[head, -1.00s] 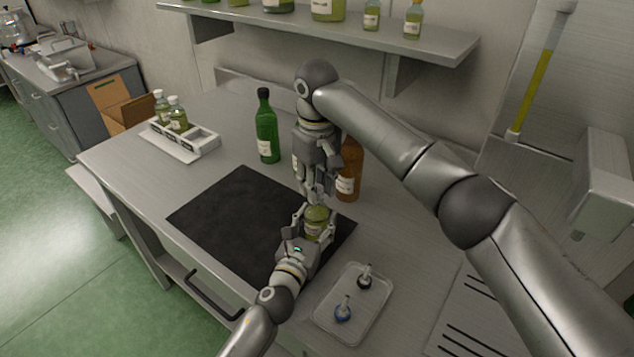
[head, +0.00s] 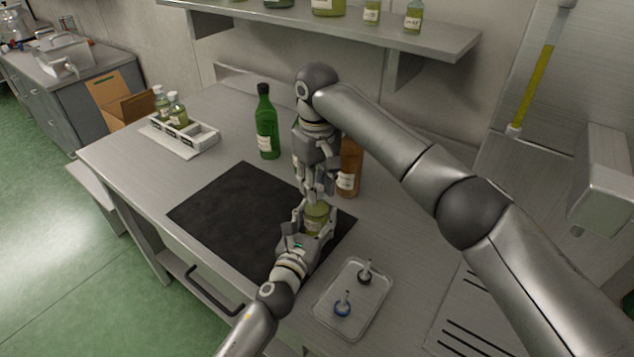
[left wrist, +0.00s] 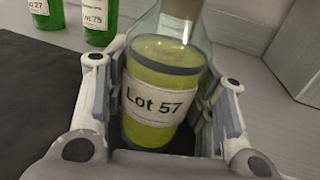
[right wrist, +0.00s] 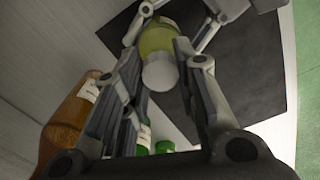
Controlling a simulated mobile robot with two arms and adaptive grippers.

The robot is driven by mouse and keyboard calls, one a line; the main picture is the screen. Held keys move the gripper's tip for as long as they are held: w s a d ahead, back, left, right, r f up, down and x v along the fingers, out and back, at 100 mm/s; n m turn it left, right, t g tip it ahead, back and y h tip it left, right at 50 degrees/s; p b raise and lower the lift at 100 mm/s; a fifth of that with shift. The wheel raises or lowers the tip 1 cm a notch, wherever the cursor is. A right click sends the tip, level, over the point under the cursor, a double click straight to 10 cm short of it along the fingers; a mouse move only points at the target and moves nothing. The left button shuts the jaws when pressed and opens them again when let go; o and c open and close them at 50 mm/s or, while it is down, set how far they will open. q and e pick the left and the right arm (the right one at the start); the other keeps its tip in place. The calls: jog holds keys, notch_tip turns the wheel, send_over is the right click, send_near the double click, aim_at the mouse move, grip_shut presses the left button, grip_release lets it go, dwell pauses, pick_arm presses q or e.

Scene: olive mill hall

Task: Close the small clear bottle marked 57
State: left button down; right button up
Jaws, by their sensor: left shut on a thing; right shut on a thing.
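The small clear bottle marked Lot 57 (left wrist: 152,95), with yellow-green liquid, stands upright at the right edge of the dark mat; it also shows in the head view (head: 316,216). My left gripper (head: 314,228) is shut around its body from the front. My right gripper (head: 313,194) points straight down over the bottle, shut on a white cap (right wrist: 159,73). The cap is in line with the bottle's mouth. The fingers hide the neck, so I cannot tell how far the cap is seated.
A brown bottle (head: 349,168) stands close behind my right gripper, and a green bottle (head: 266,125) farther left. A clear tray (head: 325,322) with two dropper-like tops lies at the front right. A white rack (head: 197,143) with small bottles is at the back left. The dark mat (head: 222,215) is otherwise clear.

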jog(key=m, duration=0.4)
jog(key=shift+a+m, duration=0.1)
jog(key=shift+m, duration=0.2)
jog(key=m, duration=1)
jog(key=shift+a+m, duration=0.1)
jog(key=shift+m, duration=0.2)
jog(key=m, duration=1.2)
jog(key=shift+w, duration=0.1)
jog(key=m, duration=0.6)
jog(key=o, duration=0.7)
jog(key=shift+f, duration=0.1)
